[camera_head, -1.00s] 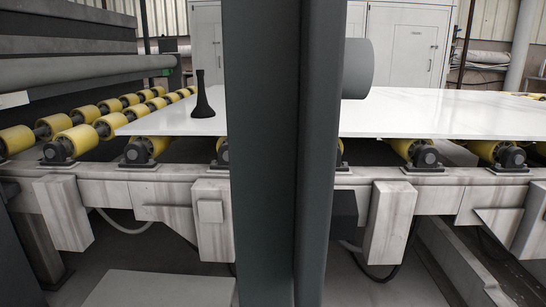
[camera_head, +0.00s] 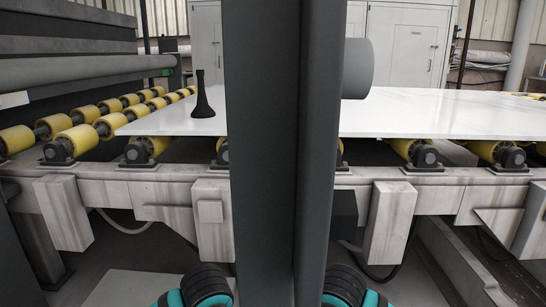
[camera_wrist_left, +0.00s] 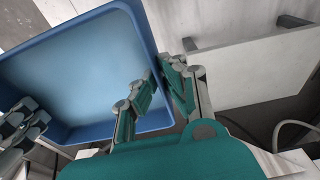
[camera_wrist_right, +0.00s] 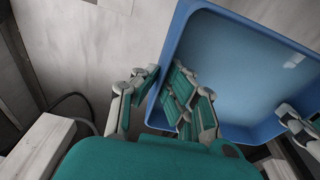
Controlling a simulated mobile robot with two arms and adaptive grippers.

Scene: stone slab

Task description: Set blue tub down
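The blue tub, an empty rectangular open tray, shows in the left wrist view (camera_wrist_left: 80,60) and the right wrist view (camera_wrist_right: 235,65). My left gripper (camera_wrist_left: 157,82) has one finger inside the tub and one outside, closed on its side wall. My right gripper (camera_wrist_right: 163,85) straddles the opposite wall the same way. The tub is not visible in the head view, and neither are my fingertips. Whether the tub's underside touches anything is hidden.
A white stone slab (camera_head: 430,112) lies on a conveyor with yellow rollers (camera_head: 80,138). A black flared object (camera_head: 202,100) stands on the slab's left part. The conveyor's pale frame (camera_head: 120,190) runs across in front. A dark upright column blocks the middle of the head view.

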